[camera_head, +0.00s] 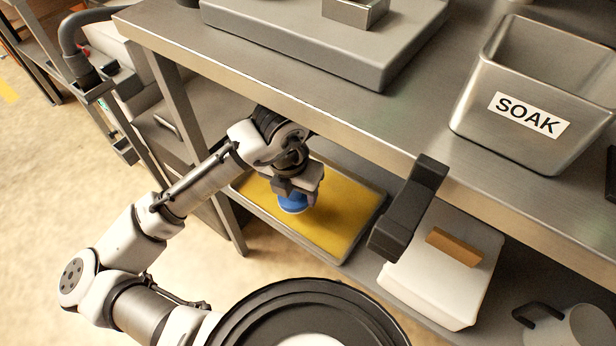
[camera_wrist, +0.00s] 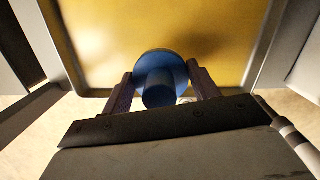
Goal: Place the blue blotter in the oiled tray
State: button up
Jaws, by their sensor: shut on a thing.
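The blue blotter (camera_head: 292,202) is a round blue piece with a knob, held between the fingers of my gripper (camera_head: 298,186). In the wrist view the blotter (camera_wrist: 160,75) sits between the two dark fingertips of my gripper (camera_wrist: 160,88), which are shut on it. The oiled tray (camera_head: 340,232) is a shallow grey-rimmed tray with a yellow floor on the lower shelf. In the wrist view the tray (camera_wrist: 105,40) lies behind the blotter. The blotter is over the tray's yellow floor; I cannot tell whether it touches it.
The steel upper table (camera_head: 400,130) overhangs the lower shelf close to my arm. A steel bin marked SOAK (camera_head: 480,105) stands on it. A white container (camera_head: 440,285) with a brown block (camera_head: 453,247) is right of the tray. A white mug-like vessel (camera_head: 565,330) stands at lower right.

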jog(key=w+d, duration=0.2)
jog(key=w, duration=0.1)
jog(key=shift+w+d, duration=0.3)
jog(key=shift+w+f+b, duration=0.1)
jog(key=shift+f+b, duration=0.65)
jog(key=shift+f, duration=1)
jog(key=shift+f, duration=0.3)
jog(key=o, duration=1)
jog(key=shift+r, duration=0.1)
jog(key=shift+s+a+r+p, duration=0.15)
jog(key=shift+r+p, duration=0.25)
jog(key=shift+r, duration=0.9)
jog(key=shift+s+d+r+p, duration=0.15)
jog(key=shift+r+p, duration=0.3)
jog(key=shift+r, duration=0.9)
jog(key=shift+s+a+r+p, duration=0.15)
jog(key=shift+r+p, duration=0.25)
jog(key=shift+r, duration=0.9)
